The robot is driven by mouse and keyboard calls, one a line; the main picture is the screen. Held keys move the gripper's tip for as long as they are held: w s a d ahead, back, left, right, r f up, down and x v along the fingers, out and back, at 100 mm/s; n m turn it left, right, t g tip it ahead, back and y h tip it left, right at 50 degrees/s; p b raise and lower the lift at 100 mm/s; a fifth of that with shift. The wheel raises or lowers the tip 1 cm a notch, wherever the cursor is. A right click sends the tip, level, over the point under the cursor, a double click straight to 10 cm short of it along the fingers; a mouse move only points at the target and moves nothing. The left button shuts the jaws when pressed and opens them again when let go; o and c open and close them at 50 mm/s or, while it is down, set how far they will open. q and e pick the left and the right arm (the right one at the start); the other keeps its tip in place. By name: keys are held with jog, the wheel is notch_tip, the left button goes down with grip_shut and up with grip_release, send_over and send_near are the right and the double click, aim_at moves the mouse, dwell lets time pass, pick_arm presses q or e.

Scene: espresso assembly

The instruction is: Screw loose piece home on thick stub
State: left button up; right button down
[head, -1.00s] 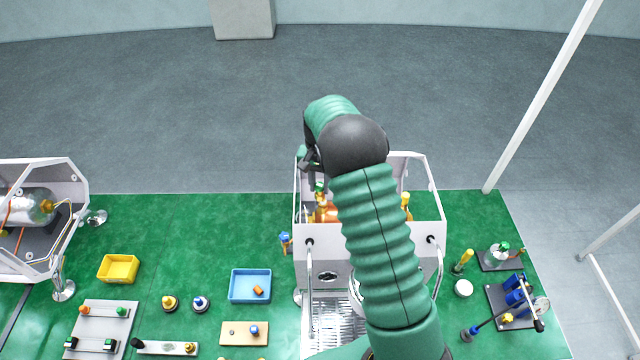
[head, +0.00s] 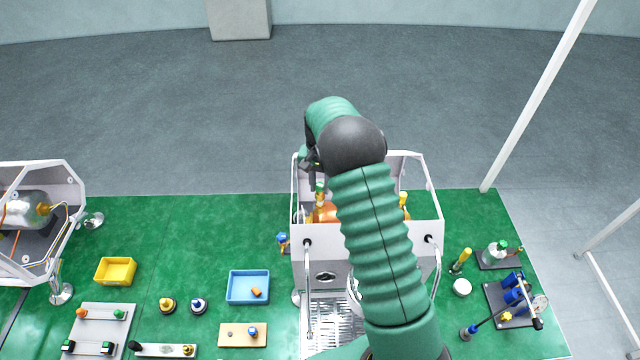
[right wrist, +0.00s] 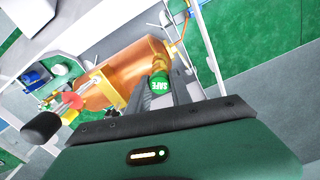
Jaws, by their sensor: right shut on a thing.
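My right gripper (right wrist: 180,92) is shut on a green-capped piece marked SAFE (right wrist: 159,84), with the fingers close around the cap. Below the cap, a yellow-brass part reaches toward the copper boiler (right wrist: 130,75). In the head view the green cap (head: 319,187) shows above the boiler (head: 325,213), inside the white machine frame, just left of my right arm. The thick stub is hidden under the piece. I cannot tell whether the piece is fully seated. My left gripper is not in view.
The machine's white front panel (head: 385,262) stands in front of the boiler. A second brass fitting (head: 403,205) rises right of my arm. A blue tray (head: 249,299) and a yellow tray (head: 97,281) lie left on the green mat. A blue pump assembly (head: 515,300) stands right.

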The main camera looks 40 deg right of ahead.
jog(key=shift+d+f+b, duration=0.2)
jog(key=shift+f+b, duration=0.1)
jog(key=shift+f, duration=0.35)
jog(key=shift+a+f, duration=0.1)
jog(key=shift+f, duration=0.4)
dwell(0.8)
jog(key=c, duration=1.1)
grip_release()
jog(key=shift+r, duration=0.1)
jog(key=shift+r+p, duration=1.9)
jog(key=shift+r, duration=1.05)
